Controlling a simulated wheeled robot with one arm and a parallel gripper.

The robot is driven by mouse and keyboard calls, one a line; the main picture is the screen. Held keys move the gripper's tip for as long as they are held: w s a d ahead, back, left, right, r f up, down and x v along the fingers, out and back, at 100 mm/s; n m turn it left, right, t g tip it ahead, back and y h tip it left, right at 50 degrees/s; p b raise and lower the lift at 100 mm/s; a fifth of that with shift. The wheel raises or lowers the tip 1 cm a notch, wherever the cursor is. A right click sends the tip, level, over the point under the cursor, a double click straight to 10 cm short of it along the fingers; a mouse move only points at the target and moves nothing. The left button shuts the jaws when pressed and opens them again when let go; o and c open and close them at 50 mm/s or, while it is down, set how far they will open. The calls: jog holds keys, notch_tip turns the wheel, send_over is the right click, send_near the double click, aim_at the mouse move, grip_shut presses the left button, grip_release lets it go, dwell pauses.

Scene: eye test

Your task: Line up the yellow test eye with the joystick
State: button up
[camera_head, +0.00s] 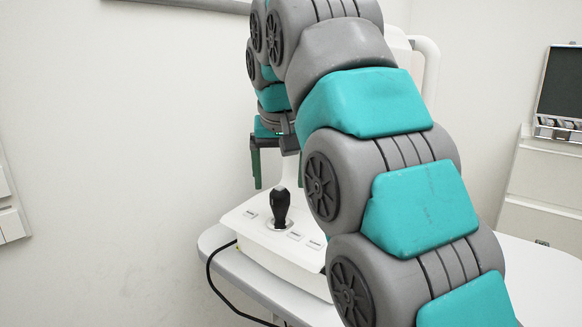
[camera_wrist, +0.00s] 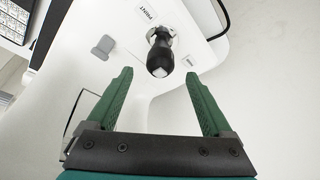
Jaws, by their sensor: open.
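The joystick (camera_head: 280,206) is a black knob standing upright on the white base (camera_head: 250,229) of the eye-test machine. In the wrist view the joystick (camera_wrist: 160,54) shows beyond the fingertips, roughly centred between them, with its pale top end towards the camera. My gripper (camera_head: 279,184) is above the joystick in the head view. In the wrist view my gripper (camera_wrist: 159,76) has its two green fingers spread apart with nothing between them that I can see them touching. The yellow test eye is not visible in either view. My arm hides much of the machine.
The machine stands on a white table (camera_head: 225,262), with a black cable (camera_head: 212,280) hanging over its left edge. Flat buttons lie beside the joystick. A white cabinet (camera_head: 545,180) with a dark-screened device (camera_head: 562,85) is at right. Bare wall is at left.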

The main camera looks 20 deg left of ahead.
aim_at(280, 204)
jog(key=shift+b+x, duration=1)
jog(key=shift+x, duration=2.8)
jog(key=shift+c, duration=0.2)
grip_shut()
